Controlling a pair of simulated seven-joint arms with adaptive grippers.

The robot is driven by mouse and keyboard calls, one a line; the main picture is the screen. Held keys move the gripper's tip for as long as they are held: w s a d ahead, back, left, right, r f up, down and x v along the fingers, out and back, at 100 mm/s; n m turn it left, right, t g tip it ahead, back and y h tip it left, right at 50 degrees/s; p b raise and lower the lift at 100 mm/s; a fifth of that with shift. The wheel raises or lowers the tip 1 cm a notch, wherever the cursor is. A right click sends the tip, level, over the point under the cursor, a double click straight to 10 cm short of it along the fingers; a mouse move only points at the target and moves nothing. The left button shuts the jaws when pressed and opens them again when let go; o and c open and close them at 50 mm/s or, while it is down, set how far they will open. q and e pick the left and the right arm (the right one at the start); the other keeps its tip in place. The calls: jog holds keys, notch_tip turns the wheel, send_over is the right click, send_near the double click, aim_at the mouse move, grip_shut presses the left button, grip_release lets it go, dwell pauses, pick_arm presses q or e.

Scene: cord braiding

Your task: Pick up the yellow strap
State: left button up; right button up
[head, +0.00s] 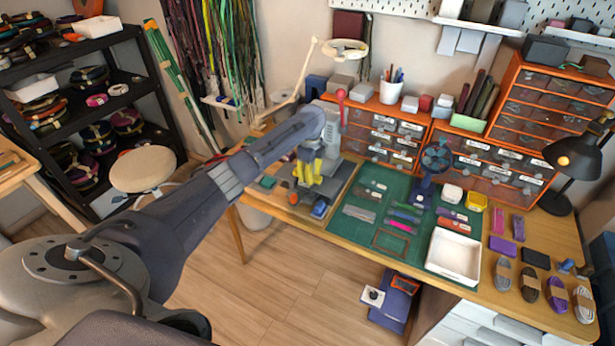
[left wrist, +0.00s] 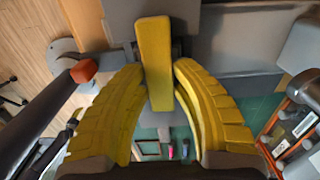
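I cannot pick out a separate yellow strap on the table in the head view. My left gripper (head: 308,180) has yellow ribbed fingers and hangs over the left part of the workbench. In the left wrist view, two yellow fingers of my left gripper (left wrist: 160,85) curve in from below. A flat yellow bar (left wrist: 153,50) lies between their tips; I cannot tell whether it is another finger or a held strap. Several straps lie on the green mat (head: 390,245), among them a pink one (head: 401,227) and an orange one (head: 454,225). My right gripper is not in view.
A white tray (head: 453,256) stands on the mat's right side. Orange drawer units (head: 380,130) line the back. Coiled cords lie at the right. A black lamp (head: 575,160) stands at the far right.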

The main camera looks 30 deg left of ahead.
pick_arm(q)
jog(key=c, duration=0.4)
jog(key=shift+r, duration=0.15)
